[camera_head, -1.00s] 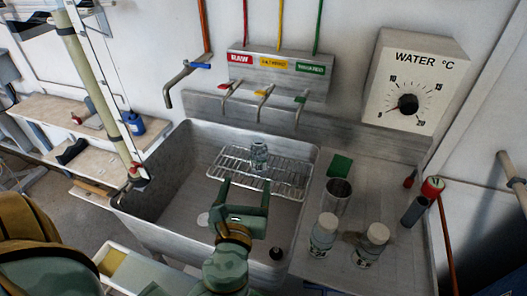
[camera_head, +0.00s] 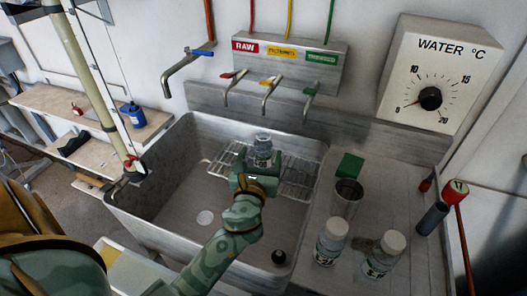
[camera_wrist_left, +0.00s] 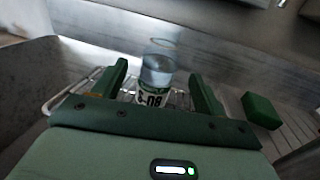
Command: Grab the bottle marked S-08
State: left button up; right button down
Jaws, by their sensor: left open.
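The clear bottle (camera_head: 263,146) stands upright on the wire rack in the sink, its lower part hidden by my left gripper in the head view. In the left wrist view the bottle (camera_wrist_left: 158,66) holds clear liquid, and its label is upside down, partly cut off, and appears to read S-08. My left gripper (camera_head: 256,172) is open, just in front of the bottle. In the wrist view the green fingers of the gripper (camera_wrist_left: 158,82) lie either side of the bottle, with gaps; I cannot tell how deep it sits between them. My right gripper is not in view.
Two white-capped bottles (camera_head: 330,240) (camera_head: 382,255) and a metal cup (camera_head: 346,198) stand on the counter at right, near a green block (camera_head: 349,166). Taps (camera_head: 268,94) hang over the sink's back.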

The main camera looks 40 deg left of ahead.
aim_at(262, 150)
pick_arm(q)
jog(key=x, duration=0.5)
jog(key=shift+w+r+b, duration=0.1)
jog(key=shift+w+b, duration=0.05)
jog(key=shift+b, duration=0.25)
jog(key=shift+r, duration=0.1)
jog(key=c, duration=1.3)
